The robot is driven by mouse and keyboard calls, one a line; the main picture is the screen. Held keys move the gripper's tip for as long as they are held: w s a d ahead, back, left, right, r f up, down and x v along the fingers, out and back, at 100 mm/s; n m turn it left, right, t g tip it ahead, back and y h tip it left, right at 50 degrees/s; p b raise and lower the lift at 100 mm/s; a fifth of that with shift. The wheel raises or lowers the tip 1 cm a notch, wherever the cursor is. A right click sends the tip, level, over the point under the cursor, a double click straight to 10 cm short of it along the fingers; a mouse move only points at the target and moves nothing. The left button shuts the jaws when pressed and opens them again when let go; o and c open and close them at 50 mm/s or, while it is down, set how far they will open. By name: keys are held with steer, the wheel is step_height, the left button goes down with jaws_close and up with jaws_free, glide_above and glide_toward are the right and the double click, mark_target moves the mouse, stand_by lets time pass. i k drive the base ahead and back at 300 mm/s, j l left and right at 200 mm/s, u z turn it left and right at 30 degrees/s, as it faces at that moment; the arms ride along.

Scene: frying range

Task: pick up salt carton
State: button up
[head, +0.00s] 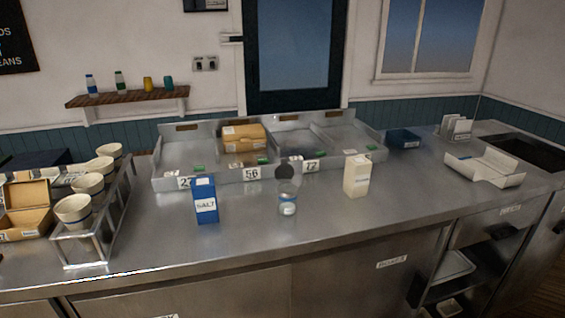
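My gripper is not in the head view.
A clear jar (287,200) with a dark round piece above it and a cream carton (356,176) stand to the right. A metal rack (122,195) with several cups is at left, beside a cardboard box (28,212). The front counter is clear.

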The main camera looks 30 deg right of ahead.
mark_target(203, 188)
steer(key=l+u, duration=0.25)
steer(key=u, duration=0.2)
steer(key=l+u, duration=0.3)
steer(key=u, duration=0.2)
steer(key=l+u, duration=0.15)
steer(key=l, duration=0.35)
steer(key=k+l+u, duration=0.15)
steer(key=l, duration=0.7)
steer(key=k+l, duration=0.1)
steer(key=l, duration=0.3)
